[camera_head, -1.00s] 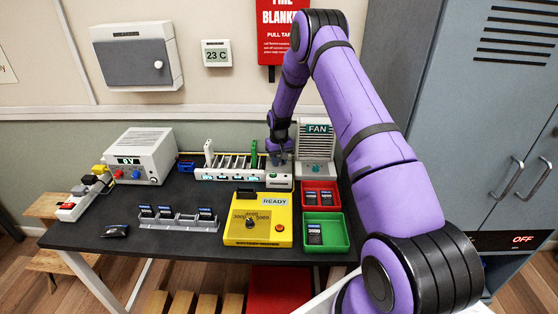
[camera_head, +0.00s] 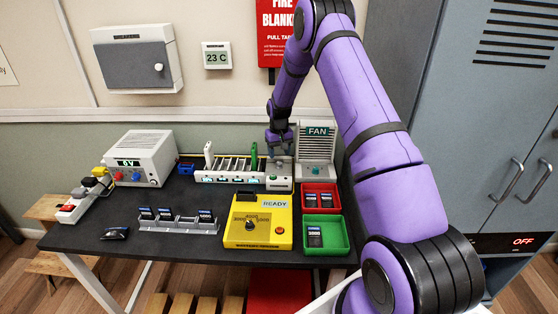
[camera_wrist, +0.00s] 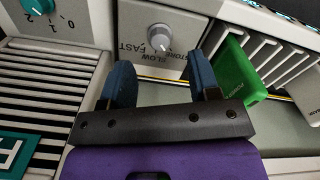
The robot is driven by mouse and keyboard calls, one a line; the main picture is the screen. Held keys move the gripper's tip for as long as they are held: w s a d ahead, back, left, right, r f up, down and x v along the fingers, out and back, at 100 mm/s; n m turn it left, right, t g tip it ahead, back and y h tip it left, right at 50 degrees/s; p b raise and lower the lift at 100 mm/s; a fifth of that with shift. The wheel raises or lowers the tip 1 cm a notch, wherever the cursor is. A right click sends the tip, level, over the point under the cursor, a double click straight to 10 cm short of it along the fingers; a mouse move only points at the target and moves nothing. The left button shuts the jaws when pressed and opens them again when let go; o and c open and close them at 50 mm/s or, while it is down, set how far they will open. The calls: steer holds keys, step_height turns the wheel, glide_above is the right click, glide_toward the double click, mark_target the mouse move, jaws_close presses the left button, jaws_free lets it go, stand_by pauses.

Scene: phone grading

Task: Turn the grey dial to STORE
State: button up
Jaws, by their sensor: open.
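The grey dial (camera_wrist: 160,38) is a round knob on a pale panel (camera_wrist: 188,66) at the end of the charging rack. The words STORE, SLOW and FAST are printed around it in the wrist view. I cannot tell surely which word its pointer faces. My gripper (camera_wrist: 161,78) is open and empty, with its two blue fingers apart. The dial appears between and beyond the fingertips, and no contact shows. In the head view my gripper (camera_head: 279,146) hangs over the right end of the rack, and I cannot make out the dial there.
The fan (camera_head: 317,145) stands close on the right, with its teal knob (camera_wrist: 39,4) near the dial. A green phone or card (camera_wrist: 238,72) stands in the rack (camera_head: 225,176) beside the fingers. The yellow READY box (camera_head: 283,217) and red tray (camera_head: 334,190) sit in front.

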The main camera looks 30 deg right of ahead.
step_height(320, 180, up, 6)
steer(key=shift+f, duration=0.15)
stand_by(0.6)
step_height(320, 180, up, 9)
glide_above(279, 163)
steer(key=s+a, duration=0.2)
steer(key=a, duration=0.1)
steer(key=s+a+r+t, duration=0.1)
steer(key=s+a+r, duration=0.2)
steer(key=s+r, duration=0.3)
steer(key=s+a+r+n+t, duration=0.1)
steer(key=s+a+r, duration=0.25)
steer(key=r, duration=0.35)
steer(key=s+a+r+t, duration=0.1)
steer(key=s+a+r, duration=0.1)
steer(key=s+r, duration=0.45)
steer(key=s+a+r, duration=0.1)
steer(key=s+a, duration=0.1)
steer(key=s, duration=0.7)
steer(key=s+a+r+t, duration=0.1)
steer(key=s+a+r, duration=0.1)
steer(key=s, duration=0.7)
steer(key=s+a+r+n+t, duration=0.1)
steer(key=s+a, duration=0.1)
steer(key=s, duration=0.6)
steer(key=shift+s+a+r, duration=0.4)
steer(key=shift+c, duration=0.4)
